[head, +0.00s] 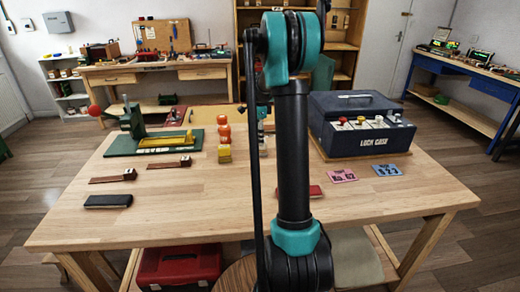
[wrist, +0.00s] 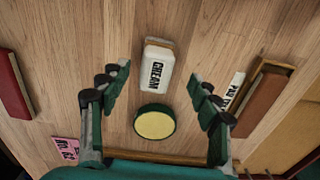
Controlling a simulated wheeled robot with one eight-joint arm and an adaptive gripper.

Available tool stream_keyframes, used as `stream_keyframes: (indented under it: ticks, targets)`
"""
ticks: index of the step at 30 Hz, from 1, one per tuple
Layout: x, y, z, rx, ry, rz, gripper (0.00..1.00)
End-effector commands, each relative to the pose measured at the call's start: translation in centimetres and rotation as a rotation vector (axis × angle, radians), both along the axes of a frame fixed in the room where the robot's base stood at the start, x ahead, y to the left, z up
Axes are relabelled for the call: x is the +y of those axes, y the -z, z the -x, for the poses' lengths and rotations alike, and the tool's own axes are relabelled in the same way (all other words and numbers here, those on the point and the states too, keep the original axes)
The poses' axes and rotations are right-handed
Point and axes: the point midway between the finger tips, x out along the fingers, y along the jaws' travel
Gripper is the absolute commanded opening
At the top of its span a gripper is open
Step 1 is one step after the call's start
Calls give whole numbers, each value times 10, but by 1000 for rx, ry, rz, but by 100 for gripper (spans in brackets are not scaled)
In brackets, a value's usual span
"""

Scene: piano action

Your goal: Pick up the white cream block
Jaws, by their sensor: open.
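The white cream block (wrist: 157,72) lies on the wooden table in the wrist view, with CREAM in black letters on its top and a tan strip along its far end. My gripper (wrist: 158,82) is open and empty, with one finger to each side of the block and clear room between. I cannot tell the height of the fingertips above the table. A round yellow disc with a dark green rim (wrist: 155,123) sits just below the block, between the fingers. In the head view my arm hides the block and most of my gripper.
In the wrist view, a brown wooden piece (wrist: 262,95) and a white lettered label (wrist: 235,88) lie right, a red item (wrist: 14,85) left. In the head view, the LOCK CASE box (head: 361,128) stands right, a green press-like device (head: 150,142) left.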

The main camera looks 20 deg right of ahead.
Motion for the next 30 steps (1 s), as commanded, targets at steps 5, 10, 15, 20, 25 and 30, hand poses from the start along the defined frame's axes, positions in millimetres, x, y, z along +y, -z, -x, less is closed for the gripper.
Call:
stream_keyframes:
  ticks: [5,10,15,20,25,30]
  targets:
    - [0,10,0,0,0,0,63]
    - [0,31,3,0,0,0,63]
    - [0,53,5,0,0,0,63]
    - [1,61,5,0,0,0,63]
    - [1,61,5,0,0,0,63]
    - [1,60,5,0,0,0,43]
